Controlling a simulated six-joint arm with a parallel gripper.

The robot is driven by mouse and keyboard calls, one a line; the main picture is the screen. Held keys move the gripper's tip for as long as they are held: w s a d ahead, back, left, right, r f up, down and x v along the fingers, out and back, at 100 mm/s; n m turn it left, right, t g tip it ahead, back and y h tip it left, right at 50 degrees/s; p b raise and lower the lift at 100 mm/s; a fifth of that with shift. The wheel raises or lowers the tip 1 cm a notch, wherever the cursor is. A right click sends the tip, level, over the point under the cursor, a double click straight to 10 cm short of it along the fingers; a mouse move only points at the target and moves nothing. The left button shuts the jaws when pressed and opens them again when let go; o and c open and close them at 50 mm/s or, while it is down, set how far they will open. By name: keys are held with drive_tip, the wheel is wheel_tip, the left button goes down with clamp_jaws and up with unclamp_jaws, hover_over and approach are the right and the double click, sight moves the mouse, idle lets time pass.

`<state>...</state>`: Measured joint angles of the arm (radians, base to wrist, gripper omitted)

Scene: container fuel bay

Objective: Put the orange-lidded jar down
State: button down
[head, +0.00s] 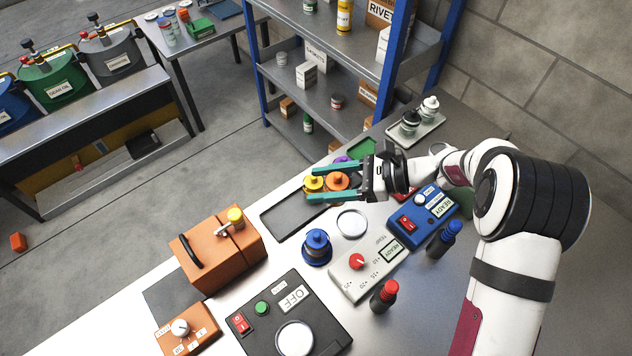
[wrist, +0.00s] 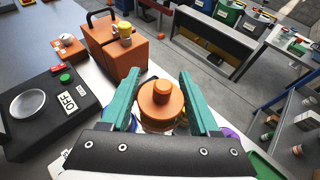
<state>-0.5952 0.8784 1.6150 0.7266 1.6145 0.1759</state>
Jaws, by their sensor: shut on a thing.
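The orange-lidded jar (head: 337,181) is between the teal fingers of my gripper (head: 318,183), which is shut on it. In the wrist view the round orange lid with its knob (wrist: 161,98) sits between the two fingers (wrist: 155,82). The lid hides most of the jar's body, and I cannot tell how high its base is. A yellow-lidded thing (head: 313,183) shows near the fingertips in the head view. A purple-topped thing (head: 342,160) is just behind the far finger; it also shows in the wrist view (wrist: 230,133).
A dark tray (head: 285,218) on the bench has bare room at its near left end. Nearby are a blue-topped jar (head: 317,246), a pale ring disc (head: 352,223), a white control box (head: 365,270), a blue box (head: 422,219) and an orange can (head: 215,255). Shelving (head: 330,75) stands behind.

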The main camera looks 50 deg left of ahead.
drive_tip(key=w+d+m+t+y, duration=0.2)
drive_tip(key=w+d+m+t, duration=0.3)
drive_tip(key=w, duration=0.7)
drive_tip(key=w+d+m+t+y, duration=0.2)
drive_tip(key=w+d+m+t, duration=0.2)
drive_tip(key=w+d, duration=0.55)
drive_tip(key=x, duration=0.5)
drive_tip(key=f+x, duration=0.1)
drive_tip(key=x, duration=0.3)
drive_tip(key=w+x, duration=0.1)
drive_tip(key=x, duration=0.4)
drive_tip(key=shift+w+a+f, duration=0.1)
drive_tip(key=shift+f, duration=2.2)
drive_tip(key=shift+c, duration=2.1)
unclamp_jaws()
drive_tip(key=shift+f, duration=0.1)
